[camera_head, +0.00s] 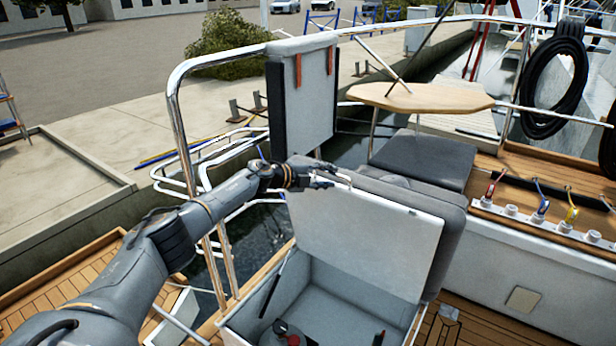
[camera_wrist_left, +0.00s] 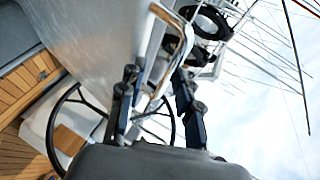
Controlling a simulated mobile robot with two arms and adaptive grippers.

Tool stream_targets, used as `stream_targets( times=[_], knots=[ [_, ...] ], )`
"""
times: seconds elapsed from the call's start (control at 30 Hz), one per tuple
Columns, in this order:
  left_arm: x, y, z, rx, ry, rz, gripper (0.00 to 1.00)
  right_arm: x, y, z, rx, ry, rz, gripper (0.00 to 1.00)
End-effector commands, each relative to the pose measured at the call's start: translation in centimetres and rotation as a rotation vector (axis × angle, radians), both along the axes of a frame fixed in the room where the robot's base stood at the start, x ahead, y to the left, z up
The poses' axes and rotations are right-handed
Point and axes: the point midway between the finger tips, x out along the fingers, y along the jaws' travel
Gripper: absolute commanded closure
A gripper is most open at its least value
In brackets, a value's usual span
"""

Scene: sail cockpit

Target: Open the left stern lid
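The left stern lid (camera_head: 365,235) stands raised, its pale inner face toward me and its grey cushion (camera_head: 425,195) on the far side. The locker (camera_head: 350,285) beneath it is open. My left gripper (camera_head: 322,176) is at the lid's upper left edge. In the left wrist view, its two dark fingers (camera_wrist_left: 155,90) are apart, beside a smooth grey surface that looks like the lid (camera_wrist_left: 105,35). A chrome bar shows between and past the fingers; I cannot tell whether they touch it. My right gripper is out of view.
A dark bottle-like item (camera_head: 285,330) lies in the locker. A chrome rail (camera_head: 180,120) and upright grey backrest (camera_head: 305,95) stand behind my left arm. A small wooden table (camera_head: 420,97) and coiled black rope (camera_head: 555,85) are further back.

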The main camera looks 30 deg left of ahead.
Motion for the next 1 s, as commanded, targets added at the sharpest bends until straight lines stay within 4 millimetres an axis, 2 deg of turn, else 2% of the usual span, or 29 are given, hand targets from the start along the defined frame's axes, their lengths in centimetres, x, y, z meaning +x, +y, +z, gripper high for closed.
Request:
stream_targets(
  times=[0.6, 0.8, 1.0],
  knots=[
    [-8.0, 4.3, 2.9, 0.002, 0.000, 0.000, 0.66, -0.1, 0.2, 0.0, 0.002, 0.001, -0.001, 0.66],
    [-9.3, 5.0, 3.5, 0.000, 0.000, 0.001, 0.66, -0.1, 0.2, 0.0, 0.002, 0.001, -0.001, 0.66],
    [-9.4, 5.0, 3.6, 0.000, -0.001, 0.000, 0.66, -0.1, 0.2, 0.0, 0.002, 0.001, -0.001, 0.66]
  ],
)
